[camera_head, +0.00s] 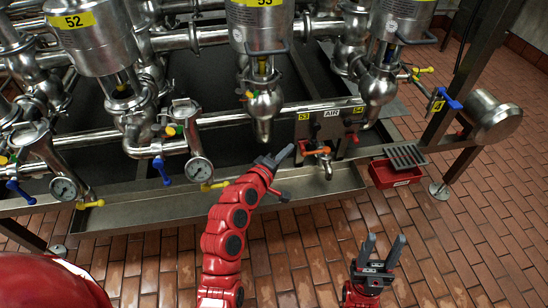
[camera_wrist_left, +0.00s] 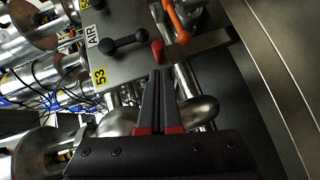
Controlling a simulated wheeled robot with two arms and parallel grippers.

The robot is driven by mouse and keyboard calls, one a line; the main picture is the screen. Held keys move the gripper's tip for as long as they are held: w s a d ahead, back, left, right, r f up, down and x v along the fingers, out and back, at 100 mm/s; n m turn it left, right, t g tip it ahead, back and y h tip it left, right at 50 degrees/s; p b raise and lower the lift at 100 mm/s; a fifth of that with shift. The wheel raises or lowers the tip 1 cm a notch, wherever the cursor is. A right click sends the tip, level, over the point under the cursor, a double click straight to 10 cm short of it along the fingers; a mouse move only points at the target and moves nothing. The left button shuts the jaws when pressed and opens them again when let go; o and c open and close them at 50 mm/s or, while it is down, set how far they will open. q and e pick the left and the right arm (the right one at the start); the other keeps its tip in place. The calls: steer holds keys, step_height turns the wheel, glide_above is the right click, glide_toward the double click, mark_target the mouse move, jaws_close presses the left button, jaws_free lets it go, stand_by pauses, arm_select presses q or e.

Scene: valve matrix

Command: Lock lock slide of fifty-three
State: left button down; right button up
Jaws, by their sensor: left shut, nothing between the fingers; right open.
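The air panel (camera_head: 340,130) is a metal plate with a yellow 53 label (camera_head: 304,117) at its left end, also seen in the left wrist view (camera_wrist_left: 100,77). In that view a small red piece (camera_wrist_left: 157,50) sits at the panel's edge near the 53 label, just beyond my left fingertips; I cannot tell whether they touch. It may be the lock slide. An orange lever (camera_head: 317,152) is beside it, also in the wrist view (camera_wrist_left: 176,20). My left gripper (camera_head: 284,155) is shut and empty, left of the lever. My right gripper (camera_head: 383,249) is open, low over the floor.
A black double-knobbed handle (camera_wrist_left: 122,43) is on the panel near the red piece. A metal tray (camera_head: 130,215) edges the rig. A red bin (camera_head: 395,174) stands right of the panel. Tiled floor (camera_head: 450,240) in front is clear.

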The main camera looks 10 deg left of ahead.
arm_select(q)
steer(key=shift+w+d+f, duration=0.15)
steer(key=shift+d, duration=0.25)
steer(key=shift+w+d+f, duration=0.1)
steer(key=shift+d+f, duration=0.05)
steer(key=shift+d, duration=0.25)
steer(key=shift+w+d+r+p, duration=0.1)
steer(key=shift+d+r+p, duration=0.05)
steer(key=shift+d+p, duration=0.15)
steer(key=shift+w+d+p, duration=0.15)
steer(key=shift+d+p, duration=0.15)
steer(key=shift+d, duration=0.25)
steer(key=shift+w+d+p, duration=0.15)
steer(key=shift+d+p, duration=0.1)
steer(key=shift+d, duration=0.3)
